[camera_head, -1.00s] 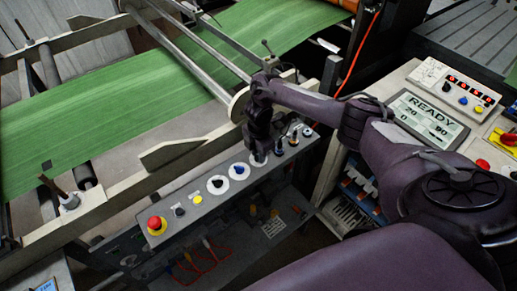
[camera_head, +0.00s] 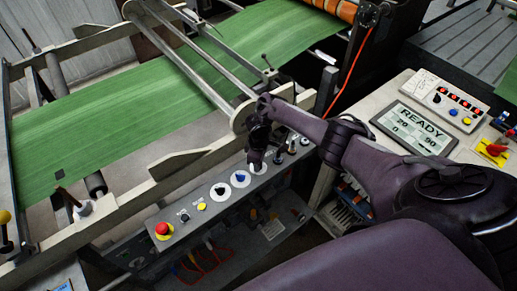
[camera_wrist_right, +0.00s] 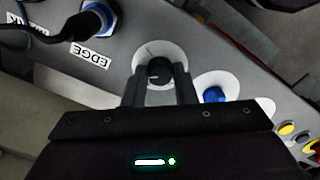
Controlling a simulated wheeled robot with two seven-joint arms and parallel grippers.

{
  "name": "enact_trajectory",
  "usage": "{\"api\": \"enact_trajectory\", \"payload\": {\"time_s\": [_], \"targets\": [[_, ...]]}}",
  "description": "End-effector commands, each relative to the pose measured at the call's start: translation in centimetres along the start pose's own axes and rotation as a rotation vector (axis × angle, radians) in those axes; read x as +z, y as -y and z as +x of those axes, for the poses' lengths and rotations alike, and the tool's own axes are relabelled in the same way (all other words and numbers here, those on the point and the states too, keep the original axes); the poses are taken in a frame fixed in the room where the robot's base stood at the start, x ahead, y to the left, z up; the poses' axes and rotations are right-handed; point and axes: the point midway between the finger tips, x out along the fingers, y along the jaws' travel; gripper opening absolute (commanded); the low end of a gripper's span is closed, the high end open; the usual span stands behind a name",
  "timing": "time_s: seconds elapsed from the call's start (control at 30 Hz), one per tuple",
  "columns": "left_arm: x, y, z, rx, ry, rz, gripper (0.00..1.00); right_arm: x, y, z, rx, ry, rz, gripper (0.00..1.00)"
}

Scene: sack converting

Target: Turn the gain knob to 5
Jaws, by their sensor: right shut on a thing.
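In the right wrist view, a black knob (camera_wrist_right: 159,70) with a pale pointer line sits on a white round dial (camera_wrist_right: 147,54) on the grey panel. My right gripper (camera_wrist_right: 158,88) has its two fingers on either side of this knob and is shut on it. In the head view, my right gripper (camera_head: 257,160) reaches down onto the panel (camera_head: 226,208), at the dial right of two other white dials. The gripper mostly hides the knob there. I cannot read the dial's numbers or a gain label. My left gripper is not in view.
A blue knob (camera_wrist_right: 214,95) on a white dial is beside the held knob. A red emergency button (camera_head: 163,230) stands at the panel's left end. Green web material (camera_head: 130,110) runs behind.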

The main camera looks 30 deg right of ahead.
Motion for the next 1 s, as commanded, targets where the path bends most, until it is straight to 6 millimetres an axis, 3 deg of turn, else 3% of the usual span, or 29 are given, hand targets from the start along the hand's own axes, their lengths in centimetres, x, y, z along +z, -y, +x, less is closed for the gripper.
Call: {"api": "enact_trajectory", "payload": {"time_s": [0.4,1.0], "targets": [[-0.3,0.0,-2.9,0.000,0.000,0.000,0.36,-0.2,0.0,-0.5,0.000,-0.005,0.400,0.02],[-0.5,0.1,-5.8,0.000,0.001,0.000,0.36,-0.2,-0.1,-0.4,-0.001,-0.005,0.933,0.02]]}}
